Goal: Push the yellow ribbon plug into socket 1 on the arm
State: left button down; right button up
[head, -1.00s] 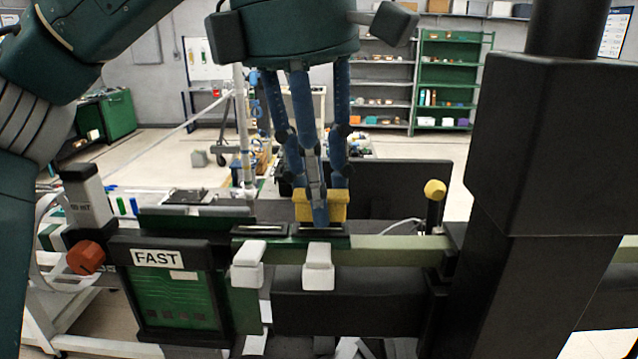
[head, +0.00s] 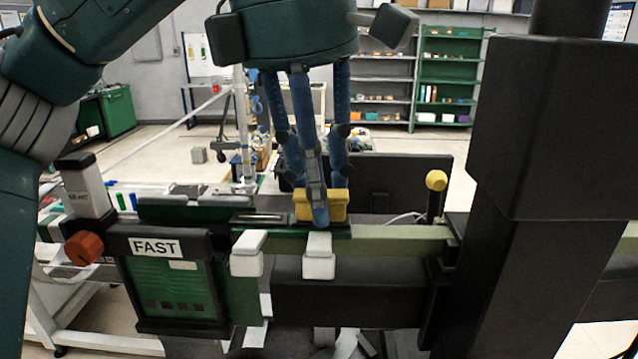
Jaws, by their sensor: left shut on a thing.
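My left gripper (head: 318,205) reaches down from the top middle of the head view, its blue fingers shut on the yellow ribbon plug (head: 336,203). The plug sits right at the dark green socket strip on the arm (head: 403,242), above the right one of two white blocks (head: 318,262). A slotted socket (head: 262,218) shows to the left of the plug. The socket under the plug is hidden by the plug and fingers, so I cannot tell how deep the plug sits. No socket number is readable. My right gripper is not in view.
A green board marked FAST (head: 170,285) with a red-orange knob (head: 83,248) stands at the left. The second white block (head: 248,258) is beside the first. A yellow-topped lever (head: 436,181) rises to the right. A dark panel (head: 400,190) stands behind.

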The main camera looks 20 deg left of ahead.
pick_arm(q)
jog(key=shift+f, duration=0.1)
jog(key=c, duration=1.4)
grip_release()
jog(key=r, duration=0.6)
jog(key=a+r, duration=0.1)
jog(key=r, duration=0.2)
jog(key=shift+s, duration=0.2)
jog(key=shift+a+r, duration=0.2)
jog(key=shift+r, duration=1.3)
